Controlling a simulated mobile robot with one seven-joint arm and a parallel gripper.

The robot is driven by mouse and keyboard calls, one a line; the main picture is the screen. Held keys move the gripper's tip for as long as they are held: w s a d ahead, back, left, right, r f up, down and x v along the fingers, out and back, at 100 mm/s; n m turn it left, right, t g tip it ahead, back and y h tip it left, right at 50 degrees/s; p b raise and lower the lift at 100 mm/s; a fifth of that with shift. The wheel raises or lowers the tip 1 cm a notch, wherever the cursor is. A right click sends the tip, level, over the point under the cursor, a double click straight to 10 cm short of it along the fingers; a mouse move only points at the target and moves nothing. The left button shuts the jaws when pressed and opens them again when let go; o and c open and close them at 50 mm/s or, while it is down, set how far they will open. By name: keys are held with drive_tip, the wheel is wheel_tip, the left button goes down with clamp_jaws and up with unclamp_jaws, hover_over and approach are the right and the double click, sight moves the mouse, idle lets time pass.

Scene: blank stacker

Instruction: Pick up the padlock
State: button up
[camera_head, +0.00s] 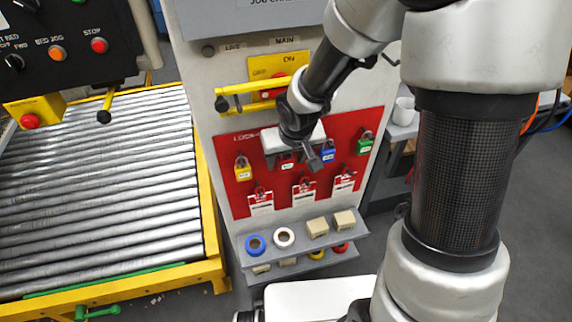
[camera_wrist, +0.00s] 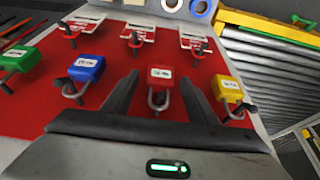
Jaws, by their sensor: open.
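Several padlocks hang on a red lockout board (camera_head: 228,150): yellow (camera_head: 243,172), red (camera_head: 287,163), blue (camera_head: 328,154) and green (camera_head: 364,146). My gripper (camera_head: 302,160) is in front of the board at the red padlock, partly covering it. In the wrist view, which shows the board upside down, the red padlock (camera_wrist: 160,76) appears between the two open fingers of my gripper (camera_wrist: 159,84), with a visible gap on each side. Its shackle points toward the palm. The blue padlock (camera_wrist: 87,68) is outside the left finger and the yellow padlock (camera_wrist: 227,88) outside the right.
Tags on red hasps (camera_head: 303,198) hang below the padlocks. A grey shelf (camera_head: 262,258) beneath holds tape rolls (camera_head: 284,237) and beige blocks (camera_head: 318,227). A yellow switch handle (camera_head: 250,90) juts out above the board. A roller conveyor (camera_head: 100,180) stands at left.

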drive_tip(key=c, duration=1.2)
drive_tip(key=shift+r, duration=0.1)
